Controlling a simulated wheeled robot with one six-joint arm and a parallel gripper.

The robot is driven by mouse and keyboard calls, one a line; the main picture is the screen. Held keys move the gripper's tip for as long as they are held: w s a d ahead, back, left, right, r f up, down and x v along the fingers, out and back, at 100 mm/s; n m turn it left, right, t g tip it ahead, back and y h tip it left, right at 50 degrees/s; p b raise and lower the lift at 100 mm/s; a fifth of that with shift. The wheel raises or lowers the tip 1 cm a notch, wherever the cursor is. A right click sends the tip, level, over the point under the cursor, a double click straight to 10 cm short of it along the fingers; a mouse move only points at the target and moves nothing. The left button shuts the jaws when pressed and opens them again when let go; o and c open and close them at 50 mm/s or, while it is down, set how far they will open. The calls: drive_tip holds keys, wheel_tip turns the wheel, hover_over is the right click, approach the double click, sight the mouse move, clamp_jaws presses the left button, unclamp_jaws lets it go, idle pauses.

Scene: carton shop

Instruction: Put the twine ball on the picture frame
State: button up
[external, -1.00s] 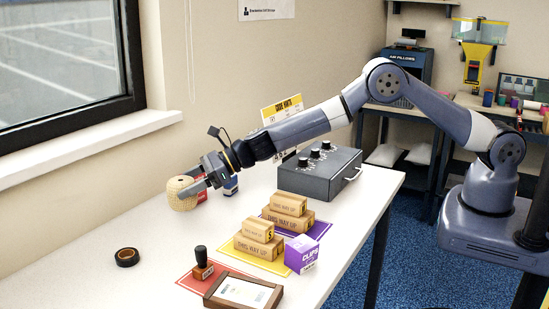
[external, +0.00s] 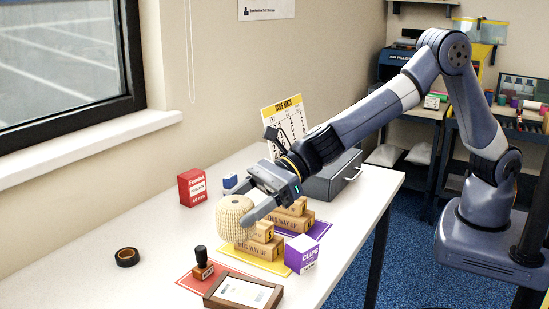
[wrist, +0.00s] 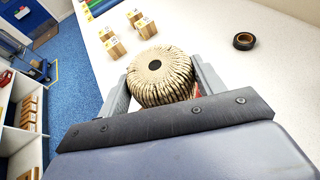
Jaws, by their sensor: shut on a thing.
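The twine ball (external: 231,222) is pale and round, with a dark hole that shows in the wrist view (wrist: 156,66). My gripper (external: 243,214) is shut on it, one finger on each side in the wrist view (wrist: 160,84). The ball appears held above the table, in front of part of the wooden stamps. The picture frame (external: 212,297) has a brown wooden border and a pale face. It lies flat at the near edge of the table, below and right of the ball in the external view, with nothing on it. I cannot make out the frame in the wrist view.
A purple clips box (external: 301,254), red box (external: 192,188), black tape roll (external: 127,257) and grey control box (external: 332,180) are around.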

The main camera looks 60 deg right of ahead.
drive_tip(key=s, duration=0.3)
drive_tip(key=b, duration=0.3)
hover_over(258, 280)
wheel_tip(258, 280, down, 6)
drive_tip(key=shift+f, duration=1.95)
drive_tip(key=shift+f+b, duration=0.2)
drive_tip(key=shift+b, duration=0.2)
drive_tip(key=o, duration=1)
drive_tip(key=shift+r, duration=0.2)
drive_tip(key=shift+g, duration=0.3)
drive_tip(key=b+v, duration=0.1)
drive_tip(key=v, duration=1.1)
drive_tip(key=shift+s+f, duration=0.1)
